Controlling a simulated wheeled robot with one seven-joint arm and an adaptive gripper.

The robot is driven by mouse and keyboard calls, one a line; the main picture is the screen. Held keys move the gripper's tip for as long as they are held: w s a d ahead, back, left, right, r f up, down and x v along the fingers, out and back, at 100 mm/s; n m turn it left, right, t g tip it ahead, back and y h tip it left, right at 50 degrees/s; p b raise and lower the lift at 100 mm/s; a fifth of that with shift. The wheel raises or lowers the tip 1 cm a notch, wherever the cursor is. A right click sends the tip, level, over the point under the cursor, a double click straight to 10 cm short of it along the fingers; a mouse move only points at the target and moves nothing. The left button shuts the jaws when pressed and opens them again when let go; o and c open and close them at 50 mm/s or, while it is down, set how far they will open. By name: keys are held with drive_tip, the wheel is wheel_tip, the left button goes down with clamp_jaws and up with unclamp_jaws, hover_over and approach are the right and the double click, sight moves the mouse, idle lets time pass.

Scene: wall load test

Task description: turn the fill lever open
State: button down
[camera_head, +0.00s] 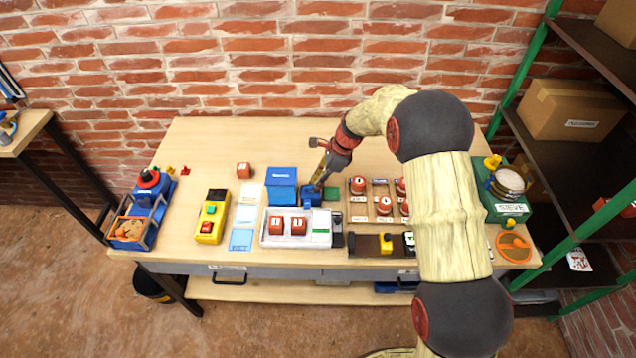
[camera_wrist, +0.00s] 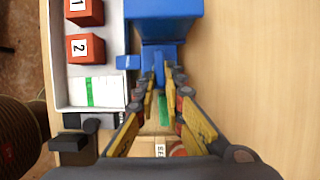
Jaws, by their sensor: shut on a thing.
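A blue machine (camera_head: 283,176) with a labelled box stands at the middle of the bench, behind a white tray. It also shows at the top of the wrist view (camera_wrist: 165,10). My gripper (camera_head: 316,182) points down at its right side. In the wrist view my gripper's fingertips (camera_wrist: 161,74) are closed around a narrow upright blue piece (camera_wrist: 158,68), which looks like the fill lever. The fingers hide much of this piece, so its angle is hard to tell.
The white tray (camera_head: 266,241) holds red numbered blocks (camera_head: 298,226). A wooden rack (camera_head: 360,213) with red knobbed pieces stands to the right. A yellow button box (camera_head: 211,217) is to the left. The green sieve machine (camera_head: 513,209) is at the right end. The bench's back is clear.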

drive_tip(key=shift+w+p, duration=0.1)
drive_tip(key=shift+p, duration=0.25)
drive_tip(key=n, duration=0.1)
drive_tip(key=n+p, duration=0.1)
drive_tip(key=n+g+p, duration=0.1)
drive_tip(key=shift+w+r, duration=0.15)
drive_tip(key=shift+w, duration=0.1)
drive_tip(key=n+p, duration=0.1)
drive_tip(key=n, duration=0.1)
drive_tip(key=n+g+p, duration=0.1)
drive_tip(key=n, duration=0.1)
drive_tip(key=w+n+g+h+p, duration=0.1)
drive_tip(key=shift+a+n, duration=0.3)
drive_tip(key=shift+n, duration=0.1)
drive_tip(key=n, duration=0.1)
drive_tip(key=n+h, duration=0.1)
drive_tip(key=n, duration=0.1)
drive_tip(key=n+g+p, duration=0.1)
drive_tip(key=shift+w+a+h, duration=0.2)
drive_tip(key=shift+a+h, duration=0.1)
drive_tip(key=shift+a, duration=0.05)
drive_tip(key=shift+w+a+n+h, duration=0.1)
drive_tip(key=shift+n+h, duration=0.15)
drive_tip(key=shift+n, duration=0.6)
drive_tip(key=shift+s+a+n+h, duration=0.15)
drive_tip(key=shift+n+h, duration=0.15)
drive_tip(key=shift+n, duration=0.5)
drive_tip(key=shift+w+a+n+h, duration=0.15)
drive_tip(key=shift+n+h, duration=0.1)
drive_tip(key=shift+n, duration=0.6)
